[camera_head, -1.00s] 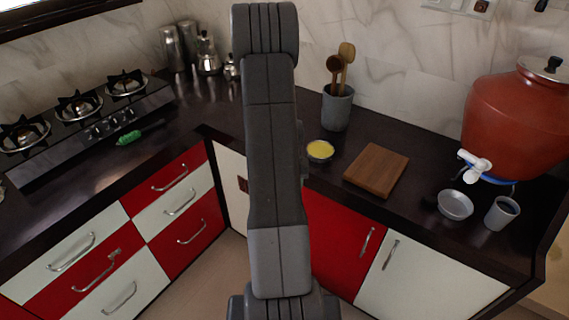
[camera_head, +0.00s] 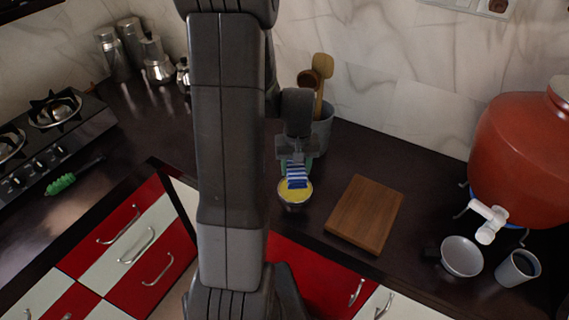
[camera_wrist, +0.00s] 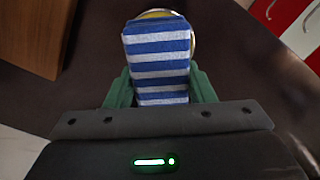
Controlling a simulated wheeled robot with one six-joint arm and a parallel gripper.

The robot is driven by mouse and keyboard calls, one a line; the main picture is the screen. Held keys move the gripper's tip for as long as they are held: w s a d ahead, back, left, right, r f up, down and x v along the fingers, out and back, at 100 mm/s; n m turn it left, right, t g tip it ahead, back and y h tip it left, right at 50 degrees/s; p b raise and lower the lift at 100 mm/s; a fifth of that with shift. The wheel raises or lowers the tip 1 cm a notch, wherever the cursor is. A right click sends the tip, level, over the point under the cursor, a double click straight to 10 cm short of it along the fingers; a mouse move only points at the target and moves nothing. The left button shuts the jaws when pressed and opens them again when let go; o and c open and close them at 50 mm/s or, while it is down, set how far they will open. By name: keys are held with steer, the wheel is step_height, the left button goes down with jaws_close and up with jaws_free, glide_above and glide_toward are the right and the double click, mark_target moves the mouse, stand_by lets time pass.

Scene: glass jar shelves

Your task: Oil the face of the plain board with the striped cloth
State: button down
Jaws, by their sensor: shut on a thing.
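My gripper (camera_head: 297,160) is shut on the blue-and-white striped cloth (camera_head: 297,179), which also fills the upper middle of the wrist view (camera_wrist: 158,58) between the green fingers. The cloth's lower end is over a small bowl of yellow oil (camera_head: 295,196). In the wrist view the cloth hides most of the bowl, whose rim (camera_wrist: 192,40) shows beside it. I cannot tell whether the cloth touches the oil. The plain brown wooden board (camera_head: 365,214) lies flat on the dark counter, right of the bowl and apart from it.
A grey utensil pot (camera_head: 322,130) with wooden spoons stands behind my gripper. A metal dish (camera_head: 462,257), a grey cup (camera_head: 517,267) and a red water pot (camera_head: 522,160) stand right of the board. A green brush (camera_head: 60,184) lies near the stove at left.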

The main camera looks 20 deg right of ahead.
steer(key=shift+s+f+b, duration=0.1)
steer(key=shift+f+b, duration=1.95)
steer(key=shift+f, duration=0.9)
steer(key=shift+f+b, duration=0.6)
steer(key=shift+r+p, duration=2.55)
steer(key=shift+r, duration=1.05)
